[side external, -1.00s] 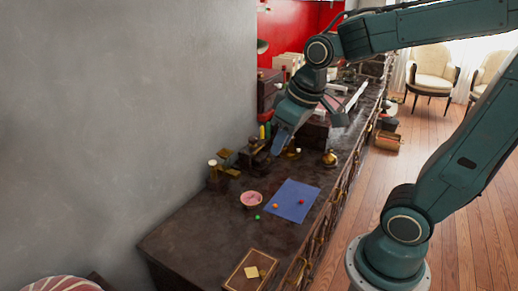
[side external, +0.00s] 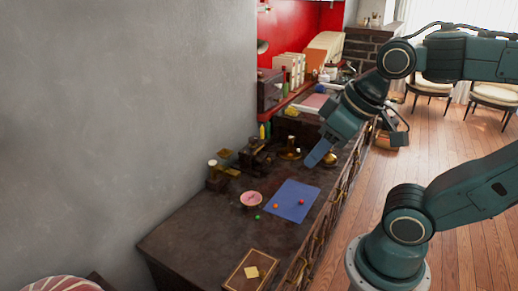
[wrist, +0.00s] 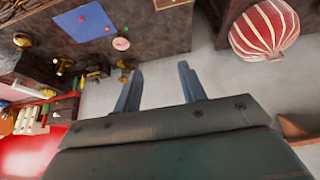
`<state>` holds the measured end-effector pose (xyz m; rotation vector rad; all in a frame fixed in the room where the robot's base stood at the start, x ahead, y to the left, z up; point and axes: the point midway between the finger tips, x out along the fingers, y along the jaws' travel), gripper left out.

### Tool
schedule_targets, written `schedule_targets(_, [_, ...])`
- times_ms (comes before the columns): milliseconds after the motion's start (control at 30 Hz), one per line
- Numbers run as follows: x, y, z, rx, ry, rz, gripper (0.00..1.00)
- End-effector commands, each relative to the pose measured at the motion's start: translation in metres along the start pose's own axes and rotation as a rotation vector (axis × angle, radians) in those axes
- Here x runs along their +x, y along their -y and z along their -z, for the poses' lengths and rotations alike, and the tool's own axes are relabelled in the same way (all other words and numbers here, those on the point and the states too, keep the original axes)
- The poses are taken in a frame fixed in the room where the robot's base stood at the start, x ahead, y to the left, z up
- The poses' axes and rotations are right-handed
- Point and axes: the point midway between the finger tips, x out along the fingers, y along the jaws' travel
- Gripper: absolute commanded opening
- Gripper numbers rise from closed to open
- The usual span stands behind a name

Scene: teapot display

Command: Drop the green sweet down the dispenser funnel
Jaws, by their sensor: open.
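The small green sweet (side external: 257,217) lies on the dark cabinet top, just off the left edge of the blue mat (side external: 290,212). It also shows in the wrist view (wrist: 126,28). An orange sweet (side external: 276,206) and a red sweet (side external: 301,202) lie on the mat. My gripper (side external: 312,163) is open and empty, in the air, appearing above the mat's far end in the side view. Its two fingers (wrist: 160,68) stand apart in the wrist view. Several brass fittings (side external: 215,172) stand by the wall; I cannot tell which is the dispenser funnel.
A pink bowl (side external: 251,199) stands close to the green sweet. A brown box (side external: 247,277) with a yellow piece on it is at the near end. Dark apparatus (side external: 255,158) and brass pieces (side external: 290,153) crowd the back. The near left of the top is clear.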

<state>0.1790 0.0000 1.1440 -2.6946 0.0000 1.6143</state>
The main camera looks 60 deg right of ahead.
Motion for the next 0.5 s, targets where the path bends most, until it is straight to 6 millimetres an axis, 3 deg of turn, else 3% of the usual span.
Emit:
schedule_targets(267, [0.001,-0.001,0.004,0.015,0.007,-0.001,0.41])
schedule_targets(500, [0.009,-0.004,0.024,0.104,0.052,-0.004,0.41])
